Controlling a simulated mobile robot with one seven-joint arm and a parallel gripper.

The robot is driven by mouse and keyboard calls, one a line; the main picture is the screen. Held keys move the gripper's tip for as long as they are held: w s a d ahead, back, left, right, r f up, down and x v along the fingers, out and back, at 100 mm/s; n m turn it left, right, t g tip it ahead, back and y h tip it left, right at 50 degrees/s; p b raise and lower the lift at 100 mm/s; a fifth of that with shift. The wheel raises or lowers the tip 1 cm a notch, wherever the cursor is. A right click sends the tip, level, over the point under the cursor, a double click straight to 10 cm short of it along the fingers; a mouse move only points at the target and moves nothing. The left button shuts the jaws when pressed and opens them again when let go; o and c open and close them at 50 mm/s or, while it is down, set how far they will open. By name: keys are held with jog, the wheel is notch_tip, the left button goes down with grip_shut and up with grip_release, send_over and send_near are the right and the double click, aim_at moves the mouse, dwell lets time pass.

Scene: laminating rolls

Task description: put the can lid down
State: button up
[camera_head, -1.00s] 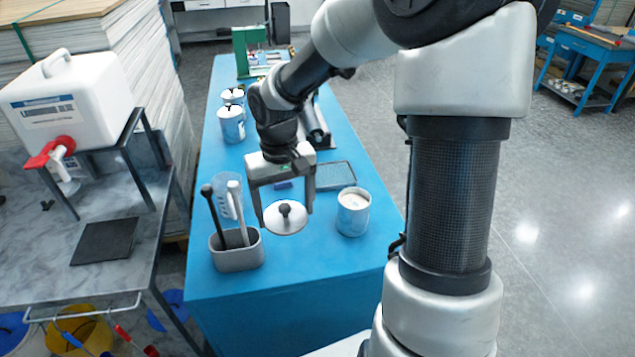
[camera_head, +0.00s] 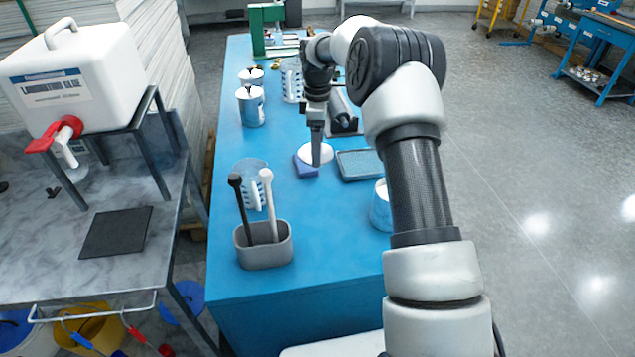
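The can lid (camera_head: 303,152) is a white disc at my gripper's fingertips, over the far middle of the blue table (camera_head: 335,250). My gripper (camera_head: 316,160) is seen edge-on. Its near finger crosses the middle of the lid and ends at the near rim, as if closed across it. The far finger and the lid's dark knob are hidden. I cannot tell whether the lid touches the table. The white can (camera_head: 380,208) stands at the table's right side, partly covered by my arm.
A blue sponge (camera_head: 306,170) lies just in front of the lid, and a grey-blue tray (camera_head: 360,164) to its right. A grey holder (camera_head: 264,248) with two upright tools and a clear measuring cup (camera_head: 250,180) stand nearer. Cans (camera_head: 250,106) stand at the back left.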

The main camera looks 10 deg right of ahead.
notch_tip(320, 180, down, 9)
jog(key=shift+f, duration=0.1)
dwell(0.3)
jog(key=shift+f+b, duration=0.3)
jog(key=shift+f, duration=0.2)
jog(key=o, duration=1)
jog(key=shift+o, duration=0.2)
